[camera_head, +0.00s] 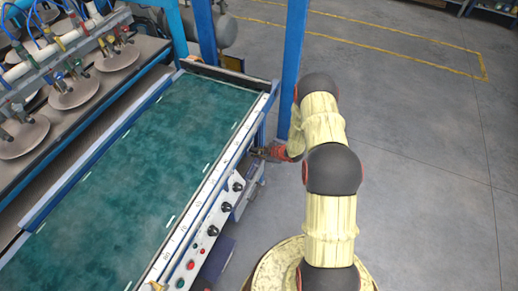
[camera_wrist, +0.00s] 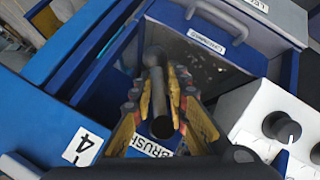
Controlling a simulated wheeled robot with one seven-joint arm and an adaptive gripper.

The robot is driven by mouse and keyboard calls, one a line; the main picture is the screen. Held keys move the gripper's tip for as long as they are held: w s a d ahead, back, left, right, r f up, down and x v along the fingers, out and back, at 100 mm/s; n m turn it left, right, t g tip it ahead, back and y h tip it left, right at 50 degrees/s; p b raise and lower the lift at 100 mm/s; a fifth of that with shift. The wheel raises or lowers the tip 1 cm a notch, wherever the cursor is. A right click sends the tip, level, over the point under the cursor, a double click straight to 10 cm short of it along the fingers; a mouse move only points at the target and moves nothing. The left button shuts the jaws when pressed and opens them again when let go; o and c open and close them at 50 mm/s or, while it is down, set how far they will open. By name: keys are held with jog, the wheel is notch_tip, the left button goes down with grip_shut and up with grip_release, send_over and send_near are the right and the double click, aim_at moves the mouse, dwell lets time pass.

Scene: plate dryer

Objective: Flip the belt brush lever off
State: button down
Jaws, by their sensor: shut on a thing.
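The belt brush lever (camera_wrist: 163,124) is a dark grey, rounded bar in the middle of the wrist view. A partly covered white label reading "BRUSH" (camera_wrist: 152,148) is just below it on the blue panel. My gripper (camera_wrist: 166,92) has its yellow-padded fingers on both sides of the lever and is shut on it. In the head view, my gripper (camera_head: 266,152) is at the right side of the conveyor frame. The lever cannot be made out there, being small and hidden by the gripper.
A white control box with a black knob (camera_wrist: 282,126) is close at the right of the wrist view.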

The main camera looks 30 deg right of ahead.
jog(key=shift+s+a+f+m+g+y+p, duration=0.25)
jog(key=shift+s+a+m+g+y+p, duration=0.3)
jog(key=shift+g+y+p, duration=0.45)
jog(key=shift+s+a+f+m+g+y+p, duration=0.3)
jog(key=shift+a+m+g+y+p, duration=0.4)
jog(key=shift+p, duration=0.6)
jog(key=shift+d+r, duration=0.1)
jog(key=shift+d, duration=0.05)
jog(key=c, duration=1.9)
grip_release()
jog(key=shift+o, duration=0.3)
jog(key=shift+r, duration=0.1)
jog(key=shift+w+d+r, duration=0.1)
jog(key=shift+d, duration=0.05)
